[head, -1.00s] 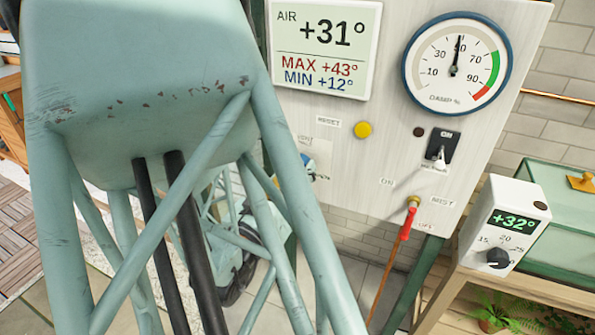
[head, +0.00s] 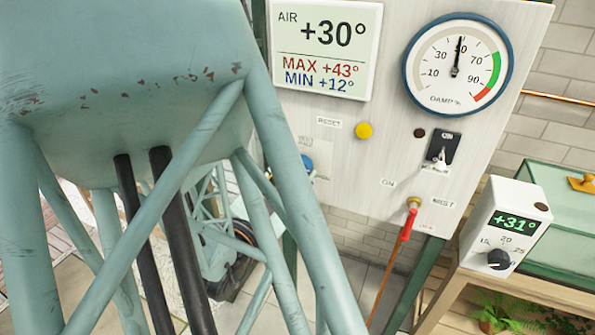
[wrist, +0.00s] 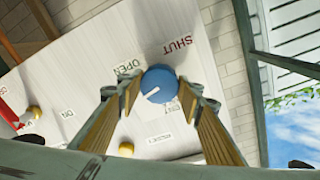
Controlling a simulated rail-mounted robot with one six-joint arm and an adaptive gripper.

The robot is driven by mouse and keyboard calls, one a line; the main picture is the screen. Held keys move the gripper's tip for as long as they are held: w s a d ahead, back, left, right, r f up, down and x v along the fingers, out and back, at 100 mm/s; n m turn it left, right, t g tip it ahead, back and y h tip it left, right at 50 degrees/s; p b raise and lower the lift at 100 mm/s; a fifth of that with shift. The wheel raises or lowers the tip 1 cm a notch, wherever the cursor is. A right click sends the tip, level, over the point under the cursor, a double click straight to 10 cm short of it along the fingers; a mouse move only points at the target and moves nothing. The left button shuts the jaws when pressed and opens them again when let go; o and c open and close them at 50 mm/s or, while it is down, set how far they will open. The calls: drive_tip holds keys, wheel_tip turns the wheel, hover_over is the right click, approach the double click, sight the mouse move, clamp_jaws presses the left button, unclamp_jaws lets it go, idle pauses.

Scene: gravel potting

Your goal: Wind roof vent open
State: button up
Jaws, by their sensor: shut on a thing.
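A round blue knob (wrist: 160,82) with a white pointer line sits on the pale panel (wrist: 70,75) between the words OPEN and SHUT. The line points toward the lower left in the wrist view. My gripper (wrist: 160,93) is shut on the knob, one finger on each side. In the head view only a bit of the blue knob (head: 307,163) shows past my arm, and my fingers are hidden. The roof vent cannot be made out for certain; glazing bars and sky show at the right of the wrist view.
The panel also carries an air display (head: 325,50) reading +30°, a damp dial (head: 457,65), a yellow button (head: 364,130), a black switch (head: 443,150) and a red-handled mist valve (head: 407,222). A white thermostat (head: 505,225) reading +31° stands by a green case.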

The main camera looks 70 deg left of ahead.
drive_tip(key=shift+r+m, duration=0.15)
drive_tip(key=shift+m, duration=1.15)
drive_tip(key=o, duration=0.9)
drive_tip(key=shift+c, duration=0.2)
drive_tip(key=shift+s+d, duration=0.1)
drive_tip(key=shift+s, duration=0.05)
drive_tip(key=v, duration=0.7)
drive_tip(key=shift+d, duration=0.1)
